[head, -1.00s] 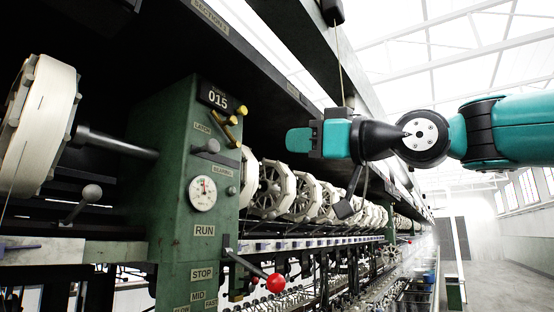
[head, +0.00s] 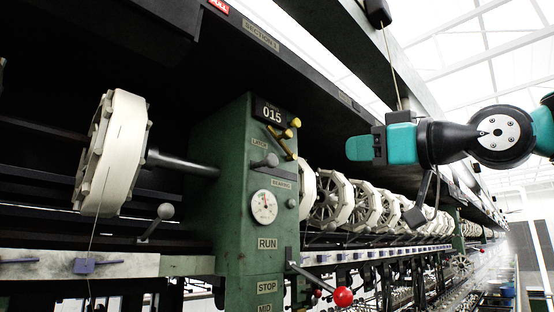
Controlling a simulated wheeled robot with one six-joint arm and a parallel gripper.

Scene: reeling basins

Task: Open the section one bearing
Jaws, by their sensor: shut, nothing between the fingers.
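The green section post (head: 232,190) bears a black "015" plate and small plates that appear to read LATCH and BEARING (head: 283,184). A lever with a grey ball knob (head: 271,160) sits between these two plates. Brass-coloured handles (head: 280,132) stick out below the number plate. A shaft (head: 185,163) runs from the post's left side to a white reel. I cannot tell which part of the bearing moves, or whether it is open. My gripper (head: 350,148), teal-fingered, points left, to the right of the post and apart from it in the picture. It is shut and empty.
A white reel (head: 118,150) is left of the post, and several more (head: 330,200) recede to its right. A red-knobbed lever (head: 343,296) juts out low on the post. A dark beam (head: 310,70) marked SECTION 1 (head: 261,36) runs overhead. A cord hangs near my gripper.

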